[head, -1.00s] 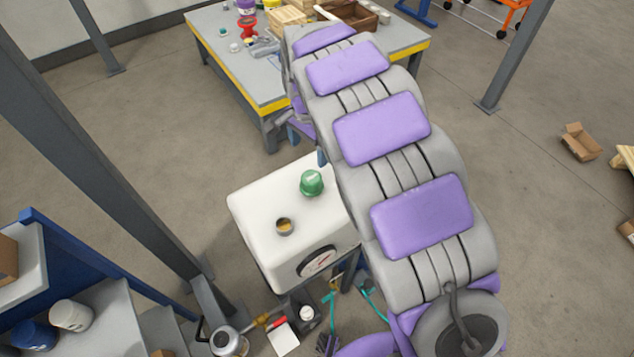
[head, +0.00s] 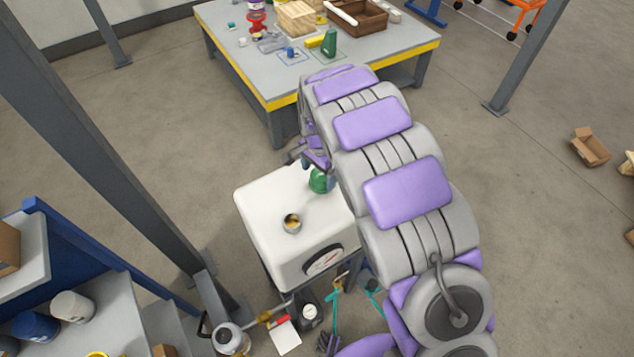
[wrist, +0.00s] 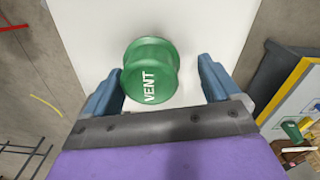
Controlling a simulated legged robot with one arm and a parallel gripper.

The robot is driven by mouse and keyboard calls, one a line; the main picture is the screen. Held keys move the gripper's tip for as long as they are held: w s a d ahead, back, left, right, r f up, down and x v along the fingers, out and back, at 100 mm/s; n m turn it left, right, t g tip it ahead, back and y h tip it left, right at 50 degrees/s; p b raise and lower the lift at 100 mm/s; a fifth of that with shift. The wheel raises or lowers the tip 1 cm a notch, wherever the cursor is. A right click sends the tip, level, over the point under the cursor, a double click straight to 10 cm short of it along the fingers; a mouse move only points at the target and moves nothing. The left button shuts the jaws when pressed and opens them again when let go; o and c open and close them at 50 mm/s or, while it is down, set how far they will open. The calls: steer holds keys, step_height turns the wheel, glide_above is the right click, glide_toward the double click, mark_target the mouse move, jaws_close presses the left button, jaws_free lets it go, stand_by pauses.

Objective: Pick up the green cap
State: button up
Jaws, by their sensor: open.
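The green cap (wrist: 150,72) stands on the white top of the pump box (head: 262,222) and carries the word VENT in white. In the head view the cap (head: 319,181) is partly covered by my gripper and arm. My gripper (wrist: 163,80) is open. In the wrist view its two blue fingers lie on either side of the cap, with the cap closer to the left finger. I cannot tell whether that finger touches it.
A gauge (head: 323,260) is on the box's front. A work table (head: 262,88) with several items stands behind. A steel post (head: 110,150) rises at left.

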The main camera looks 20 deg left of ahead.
steer(key=shift+d+f, duration=0.2)
steer(key=shift+f, duration=0.15)
steer(key=shift+d+r, duration=0.15)
steer(key=shift+d, duration=0.55)
steer(key=shift+c, duration=0.4)
steer(key=shift+a, duration=0.1)
steer(key=c, duration=0.3)
steer(key=shift+a, duration=0.55)
steer(key=c, duration=0.5)
steer(key=shift+d, duration=0.25)
steer(key=c, duration=0.4)
steer(key=shift+d, duration=0.2)
